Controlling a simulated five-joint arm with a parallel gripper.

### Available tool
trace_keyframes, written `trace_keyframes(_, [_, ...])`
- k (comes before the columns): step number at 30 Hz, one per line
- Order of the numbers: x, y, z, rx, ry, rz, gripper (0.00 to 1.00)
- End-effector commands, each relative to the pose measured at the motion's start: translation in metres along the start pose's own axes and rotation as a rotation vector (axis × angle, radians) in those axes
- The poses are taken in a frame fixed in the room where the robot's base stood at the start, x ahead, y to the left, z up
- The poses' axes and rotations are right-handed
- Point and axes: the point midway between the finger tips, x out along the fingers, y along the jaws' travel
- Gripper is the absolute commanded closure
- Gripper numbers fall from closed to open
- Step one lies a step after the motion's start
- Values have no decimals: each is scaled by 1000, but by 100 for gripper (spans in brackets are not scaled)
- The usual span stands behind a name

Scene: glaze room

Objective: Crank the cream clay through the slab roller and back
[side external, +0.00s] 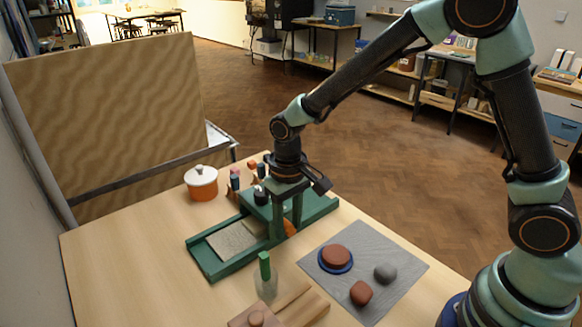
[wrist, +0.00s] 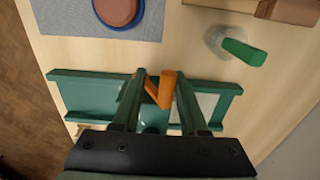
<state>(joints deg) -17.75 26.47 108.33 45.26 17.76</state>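The green slab roller (side external: 213,264) lies across the table and also shows in the wrist view (wrist: 85,92). A pale, speckled, cream-grey slab (side external: 234,239) lies flat on its left bed; part of it shows right of my fingers in the wrist view (wrist: 207,104). The orange crank handle (wrist: 166,88) is on the roller's near side, mostly hidden by my fingers in the side view (side external: 290,228). My gripper (wrist: 160,76) points down with its fingers apart, one on each side of the handle. I see gaps beside the handle. The roller itself is largely hidden.
A grey mat (side external: 388,254) holds a terracotta disc (side external: 336,256) on a blue base, a grey lump (side external: 385,272) and a red-brown lump (side external: 361,292). An orange pot (side external: 203,188) stands behind.

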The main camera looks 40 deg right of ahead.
Motion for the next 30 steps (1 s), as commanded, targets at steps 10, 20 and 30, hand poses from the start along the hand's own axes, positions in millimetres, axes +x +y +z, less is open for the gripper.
trace_keyframes(10, [-7, 19, 0, 2, 0, 0, 60])
trace_keyframes(20, [-9, 24, 0, 1, 0, 0, 60])
trace_keyframes(30, [-9, 33, 0, 2, 0, 0, 60])
